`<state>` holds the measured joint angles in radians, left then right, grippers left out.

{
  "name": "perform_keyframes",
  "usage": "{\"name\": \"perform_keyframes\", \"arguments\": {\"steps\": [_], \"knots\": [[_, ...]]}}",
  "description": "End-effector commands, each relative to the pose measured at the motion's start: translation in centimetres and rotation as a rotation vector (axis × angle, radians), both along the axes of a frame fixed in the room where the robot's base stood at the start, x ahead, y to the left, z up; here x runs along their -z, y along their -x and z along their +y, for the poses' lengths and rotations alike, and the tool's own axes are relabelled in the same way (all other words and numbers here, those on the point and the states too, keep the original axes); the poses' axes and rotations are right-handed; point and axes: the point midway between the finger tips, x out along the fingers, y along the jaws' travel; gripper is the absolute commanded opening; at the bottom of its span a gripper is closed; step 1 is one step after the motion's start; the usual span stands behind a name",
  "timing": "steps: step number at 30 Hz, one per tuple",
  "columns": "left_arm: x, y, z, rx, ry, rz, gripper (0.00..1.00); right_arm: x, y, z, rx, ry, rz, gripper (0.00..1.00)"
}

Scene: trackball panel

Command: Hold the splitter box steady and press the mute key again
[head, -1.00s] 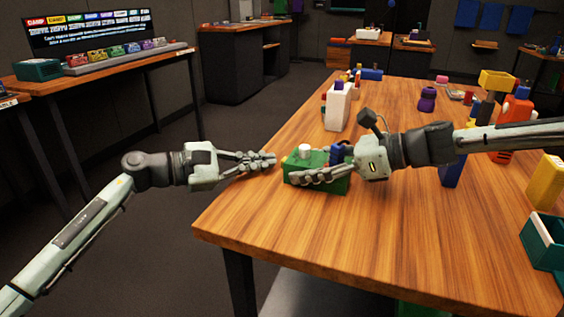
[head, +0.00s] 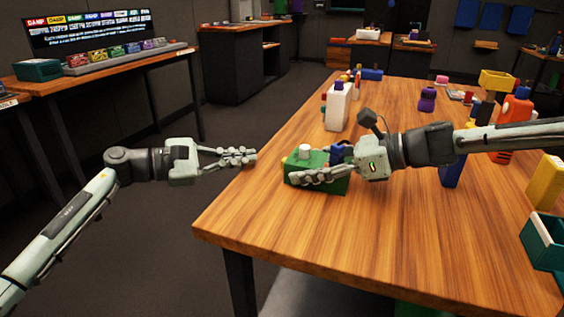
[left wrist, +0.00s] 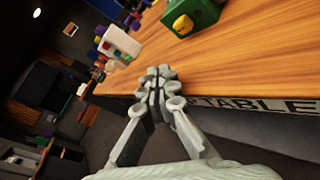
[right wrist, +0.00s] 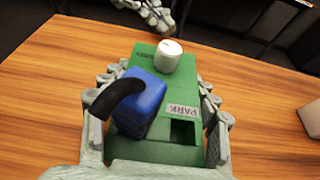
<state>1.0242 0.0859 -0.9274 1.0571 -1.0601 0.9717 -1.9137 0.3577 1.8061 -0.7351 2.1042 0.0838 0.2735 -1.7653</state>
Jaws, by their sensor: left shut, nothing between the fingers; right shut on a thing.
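The green splitter box (head: 322,183) sits near the table's left edge. It carries a white knob (right wrist: 168,55), a blue block (right wrist: 142,105) with a black curved piece, and a PARK label (right wrist: 183,115). A yellow key (left wrist: 183,24) sticks out of its end facing my left gripper; I cannot read a mute label. My right gripper (right wrist: 162,88) is shut on the splitter box, fingers along both its sides. My left gripper (head: 248,157) is shut and empty, left of the box and apart from it, near the table edge; its closed fingers show in the left wrist view (left wrist: 160,85).
The wooden table (head: 270,225) is bare in front of the box. A white box (head: 339,108) stands behind it. A purple item (head: 427,100), an orange bottle (head: 515,108), a yellow block (head: 545,182) and a teal bin (head: 545,240) stand to the right.

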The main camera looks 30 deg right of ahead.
Motion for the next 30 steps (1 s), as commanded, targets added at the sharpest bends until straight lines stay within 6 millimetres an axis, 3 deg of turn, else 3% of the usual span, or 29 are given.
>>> {"name": "perform_keyframes", "arguments": {"steps": [1, 8, 30], "knots": [[0.1, 0.0, 0.0, 0.0, 0.0, 0.0, 0.0, 0.8, 0.2, -0.1, 0.003, 0.001, 0.015, 0.27], [0.0, 0.0, 0.2, 0.0, 0.0, 0.0, 0.0, 0.8, 0.2, -0.1, 0.003, 0.001, 0.015, 0.27], [-2.7, -0.4, 5.4, 0.0, -0.001, -0.001, 0.0, 0.9, 0.2, -0.1, 0.003, 0.001, 0.015, 0.27]]}}
